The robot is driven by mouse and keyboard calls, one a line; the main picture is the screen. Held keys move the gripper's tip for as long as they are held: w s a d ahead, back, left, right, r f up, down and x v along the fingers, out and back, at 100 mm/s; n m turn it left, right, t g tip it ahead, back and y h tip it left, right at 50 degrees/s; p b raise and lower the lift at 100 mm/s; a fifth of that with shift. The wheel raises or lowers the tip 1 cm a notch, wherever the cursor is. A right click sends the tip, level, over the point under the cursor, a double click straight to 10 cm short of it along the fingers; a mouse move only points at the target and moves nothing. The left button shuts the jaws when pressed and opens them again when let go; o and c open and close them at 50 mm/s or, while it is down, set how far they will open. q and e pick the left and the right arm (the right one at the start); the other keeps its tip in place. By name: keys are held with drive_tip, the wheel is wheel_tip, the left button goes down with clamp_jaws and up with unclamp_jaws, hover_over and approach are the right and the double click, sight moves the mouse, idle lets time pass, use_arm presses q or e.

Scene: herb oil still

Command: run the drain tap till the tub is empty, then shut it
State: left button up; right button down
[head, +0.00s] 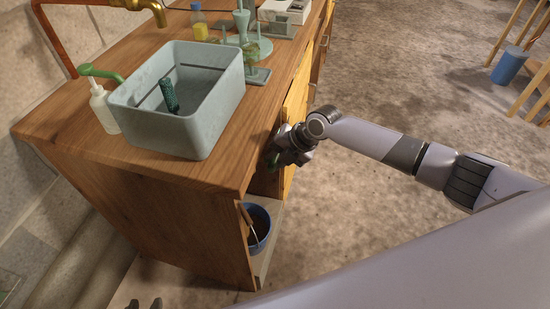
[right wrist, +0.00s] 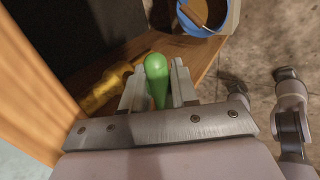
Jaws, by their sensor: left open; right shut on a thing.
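The grey-blue tub (head: 218,115) stands on the wooden counter with a dark green ribbed piece (head: 169,95) inside. I cannot tell whether water is in it. The brass drain tap (right wrist: 104,88) shows in the right wrist view, with a green lever (right wrist: 157,80) between my right gripper's fingers. My right gripper (right wrist: 158,88) is shut on that lever; in the head view the gripper (head: 284,156) is at the counter's front side, and the tap is mostly hidden there. My left gripper (head: 146,304) is open and empty, its tips just showing at the bottom edge.
A blue bucket (head: 260,226) with a handle sits on the low shelf below the counter; it also shows in the right wrist view (right wrist: 209,29). A brass spout (head: 150,8) hangs above. The floor in front is clear.

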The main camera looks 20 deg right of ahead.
drive_tip(key=c, duration=1)
unclamp_jaws()
drive_tip(key=v, duration=0.7)
drive_tip(key=shift+d+r, duration=0.1)
drive_tip(key=shift+s, duration=0.1)
